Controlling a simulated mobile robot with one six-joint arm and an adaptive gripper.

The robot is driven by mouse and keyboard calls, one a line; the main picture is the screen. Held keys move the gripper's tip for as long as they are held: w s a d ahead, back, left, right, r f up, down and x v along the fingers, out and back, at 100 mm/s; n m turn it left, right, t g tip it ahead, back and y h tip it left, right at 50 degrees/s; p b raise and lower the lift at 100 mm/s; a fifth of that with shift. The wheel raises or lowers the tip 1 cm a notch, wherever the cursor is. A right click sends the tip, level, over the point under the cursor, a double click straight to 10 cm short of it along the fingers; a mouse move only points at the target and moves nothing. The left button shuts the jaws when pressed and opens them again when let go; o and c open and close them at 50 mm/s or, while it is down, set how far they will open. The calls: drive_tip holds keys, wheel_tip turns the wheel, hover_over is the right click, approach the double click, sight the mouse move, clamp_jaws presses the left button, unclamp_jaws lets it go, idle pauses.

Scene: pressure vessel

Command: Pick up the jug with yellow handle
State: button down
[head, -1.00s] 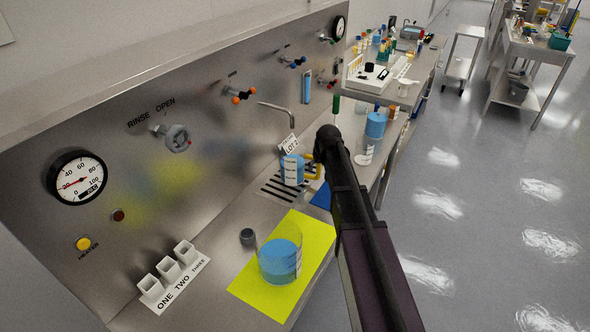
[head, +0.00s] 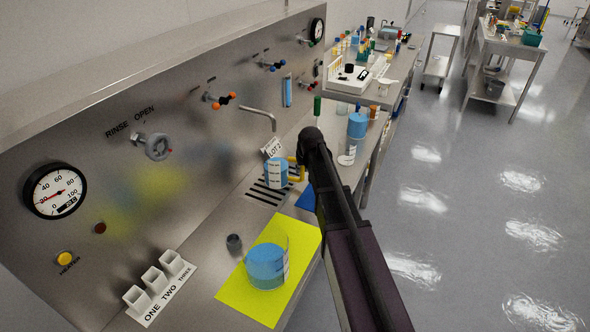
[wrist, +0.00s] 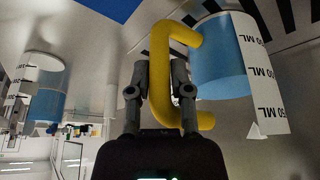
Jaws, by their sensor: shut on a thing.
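The jug with the yellow handle (head: 276,173) holds blue liquid and has a white volume label. It is at the slotted drain (head: 262,196) under the spout; I cannot tell whether its base touches the drain. A tag reading "LOT 2" (head: 272,148) shows at its top. In the wrist view the jug (wrist: 215,60) is at the upper right and its yellow handle (wrist: 160,85) is between my fingers. My gripper (wrist: 161,78) is shut on the handle. In the head view my arm hides most of the gripper.
A beaker of blue liquid (head: 266,267) stands on a yellow mat (head: 233,290) in front. A small grey cylinder (head: 234,242) is beside it. A bent spout (head: 262,110) rises behind the jug. Another blue-filled vessel (head: 357,126) stands farther back. A blue mat (head: 306,200) lies near my arm.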

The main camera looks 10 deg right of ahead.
drive_tip(key=shift+r, duration=0.2)
wheel_tip(320, 180, up, 4)
drive_tip(key=p, duration=0.3)
drive_tip(key=shift+f+p, duration=0.2)
drive_tip(key=shift+p, duration=0.2)
drive_tip(key=s+r+p, duration=0.1)
drive_tip(key=s, duration=1.5)
drive_tip(key=shift+s, duration=0.1)
